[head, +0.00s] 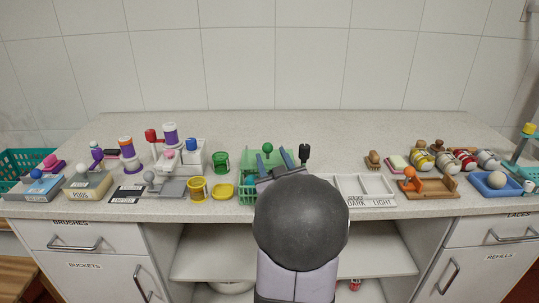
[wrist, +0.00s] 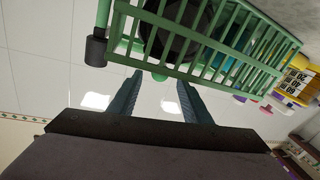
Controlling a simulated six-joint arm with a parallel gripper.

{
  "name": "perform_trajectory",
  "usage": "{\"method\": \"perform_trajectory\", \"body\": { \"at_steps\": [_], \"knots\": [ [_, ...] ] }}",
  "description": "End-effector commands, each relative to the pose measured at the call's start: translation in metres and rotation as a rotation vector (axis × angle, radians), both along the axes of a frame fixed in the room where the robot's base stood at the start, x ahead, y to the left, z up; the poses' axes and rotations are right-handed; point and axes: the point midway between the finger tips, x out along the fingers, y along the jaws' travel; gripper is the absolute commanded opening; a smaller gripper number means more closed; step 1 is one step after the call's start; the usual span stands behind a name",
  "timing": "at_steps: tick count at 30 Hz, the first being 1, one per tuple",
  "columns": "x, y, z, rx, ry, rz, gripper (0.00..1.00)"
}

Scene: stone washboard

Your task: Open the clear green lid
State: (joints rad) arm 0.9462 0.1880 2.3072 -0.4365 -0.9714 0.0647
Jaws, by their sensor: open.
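A green slatted box (head: 246,192) stands near the counter's front, mid-picture in the head view, partly hidden by my arm. A pale, see-through green lid (head: 252,158) shows at its back, with a dark green ball knob (head: 267,147) above it. My gripper (head: 274,168) is open, its two blue-grey fingers in front of the lid area. In the wrist view, the green slats (wrist: 225,50) fill the top, beyond the open fingers (wrist: 158,92).
A black knob (head: 304,151) stands right of the box; a dark cylinder also shows in the wrist view (wrist: 96,48). A green bucket (head: 221,161) and yellow bucket (head: 197,189) stand left. A white divided tray (head: 365,188) lies right. The back of the counter is clear.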

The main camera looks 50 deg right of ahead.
Motion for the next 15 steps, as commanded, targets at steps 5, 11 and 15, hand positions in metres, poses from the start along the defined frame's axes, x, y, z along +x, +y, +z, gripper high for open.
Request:
{"method": "perform_trajectory", "body": {
  "at_steps": [5,11,15],
  "knots": [
    [-0.0104,0.0071,-0.0003,0.000,0.000,0.000,0.44],
    [-0.0122,0.0084,0.0001,0.000,0.000,0.000,0.44],
    [-0.0120,0.0083,0.0001,0.000,0.000,0.000,0.44]
  ]
}}
